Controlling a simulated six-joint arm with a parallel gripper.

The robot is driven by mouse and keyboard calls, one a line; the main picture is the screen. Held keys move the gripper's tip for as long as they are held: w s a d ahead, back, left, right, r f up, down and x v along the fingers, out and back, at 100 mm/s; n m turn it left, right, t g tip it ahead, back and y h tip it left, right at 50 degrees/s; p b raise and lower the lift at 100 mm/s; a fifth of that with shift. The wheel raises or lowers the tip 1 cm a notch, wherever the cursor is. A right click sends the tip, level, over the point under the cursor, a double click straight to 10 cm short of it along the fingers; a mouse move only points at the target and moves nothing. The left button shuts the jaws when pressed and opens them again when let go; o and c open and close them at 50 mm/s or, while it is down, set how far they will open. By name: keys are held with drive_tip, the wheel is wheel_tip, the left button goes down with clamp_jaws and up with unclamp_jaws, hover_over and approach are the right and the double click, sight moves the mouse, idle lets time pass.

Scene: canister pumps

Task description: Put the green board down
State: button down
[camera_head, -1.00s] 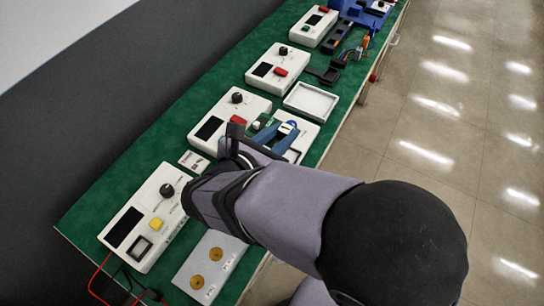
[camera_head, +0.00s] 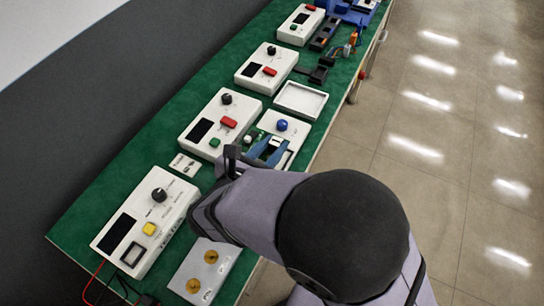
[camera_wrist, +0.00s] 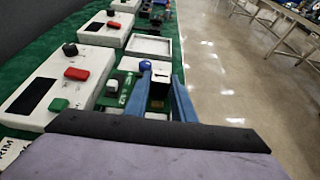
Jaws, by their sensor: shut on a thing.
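The green board (camera_wrist: 122,89), with small pale parts on it, shows left of my gripper's near blue finger in the wrist view. In the head view only a small green patch of the board (camera_head: 254,140) shows beside the fingers. My gripper (camera_head: 275,144) is shut on it, with its two blue fingers (camera_wrist: 161,73) pointing away from the wrist, over a white panel (camera_head: 299,130). The panel has a blue button (camera_head: 283,125) and a dark-framed opening. The fingers hide part of the board, and I cannot tell whether the board touches the panel.
A white box with a red button (camera_head: 229,122) stands left of the panel. A white tray (camera_head: 301,112) lies behind it. Nearer are a box with a yellow button (camera_head: 150,229) and a plate with two brass discs (camera_head: 211,256). The table's edge drops to the floor on the right.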

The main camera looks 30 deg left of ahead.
drive_tip(key=shift+f, duration=2.3)
drive_tip(key=shift+f, duration=0.2)
drive_tip(key=c, duration=1.5)
unclamp_jaws()
